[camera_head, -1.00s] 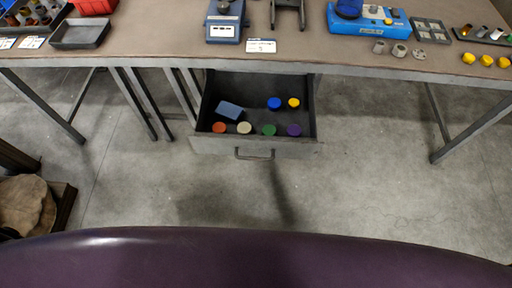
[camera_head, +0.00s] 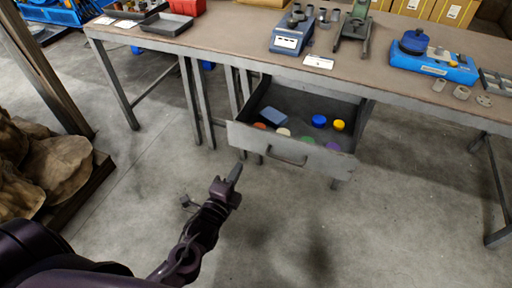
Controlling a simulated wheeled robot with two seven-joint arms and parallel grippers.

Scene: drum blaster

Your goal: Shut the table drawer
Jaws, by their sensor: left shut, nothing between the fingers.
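The table drawer (camera_head: 290,150) hangs open under the table (camera_head: 225,50), pulled out toward me, with a bar handle (camera_head: 286,157) on its grey front. Inside it lie a blue block (camera_head: 273,116) and several round coloured caps, among them a blue one (camera_head: 319,121) and a yellow one (camera_head: 339,125). My left gripper (camera_head: 235,174) is shut and empty, in front of and below the left end of the drawer front. In the picture it sits left of the handle, apart from it. My right gripper is out of view.
On the table stand a blue scale (camera_head: 292,35), a dark stand (camera_head: 354,30) and a blue device (camera_head: 432,62). Table legs (camera_head: 192,98) stand left of the drawer. A brown lumpy pile (camera_head: 45,160) lies at the far left. The floor before the drawer is clear.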

